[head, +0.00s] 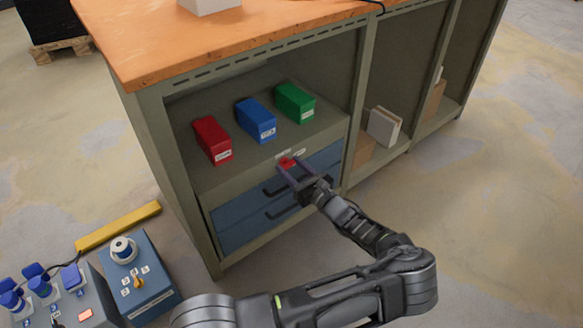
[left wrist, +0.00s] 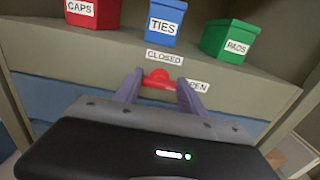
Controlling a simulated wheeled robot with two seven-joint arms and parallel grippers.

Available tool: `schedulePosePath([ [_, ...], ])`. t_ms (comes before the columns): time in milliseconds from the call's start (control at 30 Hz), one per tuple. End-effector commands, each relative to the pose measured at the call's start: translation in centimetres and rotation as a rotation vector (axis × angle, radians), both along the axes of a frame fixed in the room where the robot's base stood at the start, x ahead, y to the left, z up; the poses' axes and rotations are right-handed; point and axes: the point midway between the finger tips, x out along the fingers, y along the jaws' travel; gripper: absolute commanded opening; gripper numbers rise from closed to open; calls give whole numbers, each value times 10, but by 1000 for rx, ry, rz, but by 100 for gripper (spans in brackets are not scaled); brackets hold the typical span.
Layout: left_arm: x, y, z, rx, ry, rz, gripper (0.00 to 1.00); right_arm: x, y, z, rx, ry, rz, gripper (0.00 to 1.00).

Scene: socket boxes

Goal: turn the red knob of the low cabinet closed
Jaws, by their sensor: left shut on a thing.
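The low cabinet (head: 183,185) is a green-grey frame with an orange top. Its red knob (head: 287,161) sits on the front strip below the shelf, above the blue drawers. In the left wrist view the red knob (left wrist: 158,79) has a rounded top and a bar lying roughly level. A CLOSED label (left wrist: 164,57) is just above it, and an OPEN label (left wrist: 198,86) is to its right, partly hidden by a finger. My left gripper (head: 289,168) is shut on the knob, one finger on each side. My right gripper is not in view.
Red (head: 211,139), blue (head: 255,120) and green (head: 295,101) bins stand on the shelf above the knob. Two drawers with dark handles (head: 282,210) lie below. A blue box with a dial (head: 140,278) and a yellow bar (head: 118,226) are on the floor at left.

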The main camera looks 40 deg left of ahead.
Motion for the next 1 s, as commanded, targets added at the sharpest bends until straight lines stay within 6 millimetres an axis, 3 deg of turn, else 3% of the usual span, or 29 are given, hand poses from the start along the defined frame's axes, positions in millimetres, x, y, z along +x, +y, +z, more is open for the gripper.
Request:
schedulePosePath([
  [467,0,0,1,-17,-57,0,7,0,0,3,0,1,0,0],
  [1000,-2,0,0,-133,-440,0,7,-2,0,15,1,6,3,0],
])
